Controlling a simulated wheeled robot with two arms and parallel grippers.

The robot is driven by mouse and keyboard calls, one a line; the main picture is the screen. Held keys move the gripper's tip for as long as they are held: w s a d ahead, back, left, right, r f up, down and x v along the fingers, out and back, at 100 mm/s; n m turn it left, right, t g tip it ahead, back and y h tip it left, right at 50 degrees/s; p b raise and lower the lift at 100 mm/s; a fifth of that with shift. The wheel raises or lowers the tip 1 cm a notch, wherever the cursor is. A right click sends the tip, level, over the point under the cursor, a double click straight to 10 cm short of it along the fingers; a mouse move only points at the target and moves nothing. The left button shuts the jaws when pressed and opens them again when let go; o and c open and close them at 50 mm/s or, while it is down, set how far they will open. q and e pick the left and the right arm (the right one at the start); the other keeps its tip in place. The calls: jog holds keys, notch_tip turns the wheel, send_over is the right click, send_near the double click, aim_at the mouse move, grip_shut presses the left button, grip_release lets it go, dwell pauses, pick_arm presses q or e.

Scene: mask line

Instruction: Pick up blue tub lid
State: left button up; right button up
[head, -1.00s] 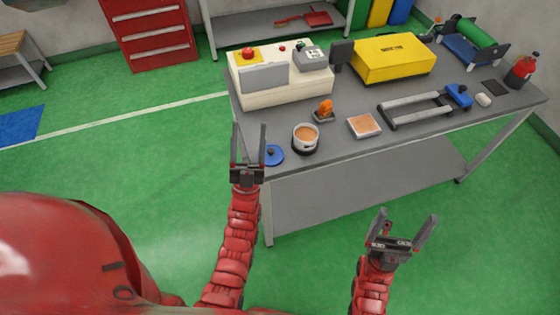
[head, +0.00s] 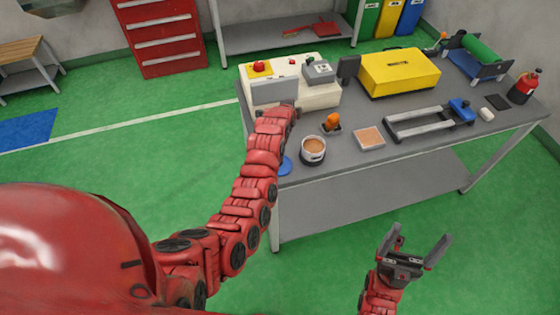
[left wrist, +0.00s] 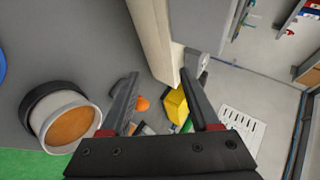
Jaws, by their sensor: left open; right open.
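The blue tub lid (head: 285,167) lies at the table's front left corner, partly hidden behind my left arm in the head view. A blue edge at the left border of the left wrist view (left wrist: 2,63) looks like it. Right of the lid stands an open white tub (head: 313,157) with orange-brown contents; it also shows in the left wrist view (left wrist: 44,122). My left gripper (left wrist: 159,75) is open and empty, above the table beyond the lid, near the cream machine. Its fingers are hidden in the head view. My right gripper (head: 418,243) is open and empty in front of the table.
The cream machine (head: 312,98) stands at the back left of the grey table (head: 365,178). An orange-topped item (head: 332,123), a square tray (head: 369,138), a metal frame (head: 418,133) and a yellow box (head: 400,84) stand to the right.

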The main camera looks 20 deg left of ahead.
pick_arm(q)
jog(key=s+a+r+m+g+p, duration=0.1)
jog(key=s+r+m+g, duration=0.2)
jog(key=s+m+g, duration=0.3)
jog(key=s+r+m+g+p, duration=0.1)
jog(key=s+r+m+g, duration=0.3)
jog(key=s, duration=0.4)
jog(key=shift+g, duration=0.6)
notch_tip(320, 180, down, 12)
jog(key=b, duration=0.7)
jog(key=shift+a+r, duration=0.1)
jog(key=shift+r, duration=0.15)
jog(key=shift+f+p, duration=0.3)
jog(key=shift+f, duration=0.3)
jog(key=shift+s+f+p, duration=0.15)
jog(key=shift+f+p, duration=0.2)
jog(key=shift+p, duration=0.05)
jog(key=f+p, duration=0.1)
jog(key=f, duration=0.2)
jog(key=shift+d+p, duration=0.2)
jog(key=shift+p, duration=0.15)
jog(key=shift+f, duration=0.85)
grip_shut()
